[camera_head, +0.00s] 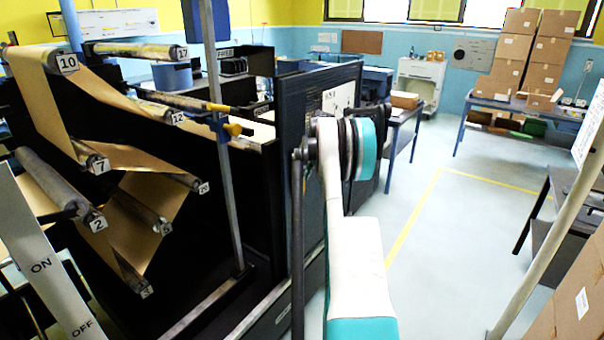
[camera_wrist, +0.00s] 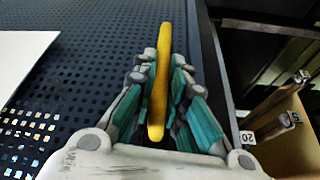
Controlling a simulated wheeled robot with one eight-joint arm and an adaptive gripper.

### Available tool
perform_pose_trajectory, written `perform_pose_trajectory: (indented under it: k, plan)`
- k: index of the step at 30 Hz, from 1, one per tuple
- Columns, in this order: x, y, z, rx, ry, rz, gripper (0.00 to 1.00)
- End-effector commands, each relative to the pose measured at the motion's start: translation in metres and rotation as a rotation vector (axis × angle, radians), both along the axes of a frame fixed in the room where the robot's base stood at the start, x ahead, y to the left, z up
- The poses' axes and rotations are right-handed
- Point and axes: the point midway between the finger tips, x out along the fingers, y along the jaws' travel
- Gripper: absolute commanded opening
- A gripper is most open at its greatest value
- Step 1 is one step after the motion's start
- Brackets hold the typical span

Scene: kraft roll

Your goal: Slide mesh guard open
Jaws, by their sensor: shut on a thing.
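The mesh guard (camera_wrist: 85,95) is a dark perforated panel filling the left of the wrist view. A yellow bar handle (camera_wrist: 160,75) stands near its right edge. My gripper (camera_wrist: 157,80) is shut on this handle, with teal-and-grey fingers on either side of it. In the head view, the guard seems to be the dark panel (camera_head: 294,115) with a white sign, beyond the rollers. My white-and-teal arm reaches toward it there and covers part of it. My fingers are not visible in that view.
Numbered rollers with brown kraft web (camera_head: 42,95) fill the left, beside an upright metal post (camera_head: 218,120). An ON/OFF panel (camera_head: 45,260) is at lower left. Open floor (camera_head: 440,240) lies right of my arm, before a table with stacked boxes (camera_head: 508,60).

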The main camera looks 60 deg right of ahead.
Motion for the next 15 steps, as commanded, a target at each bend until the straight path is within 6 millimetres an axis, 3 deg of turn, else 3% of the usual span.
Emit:
perform_pose_trajectory:
  k: [3, 4, 6, 15]
  plan:
    - [0.0004, 0.0002, 0.0004, 0.0, -0.001, -0.001, 0.0]
    - [0.0005, 0.0003, 0.0004, 0.0, -0.001, -0.001, 0.17]
    - [0.0005, 0.0004, 0.0004, 0.0, -0.001, -0.001, 0.33]
    - [0.0004, 0.0005, 0.0003, 0.0, 0.0, 0.0, 0.33]
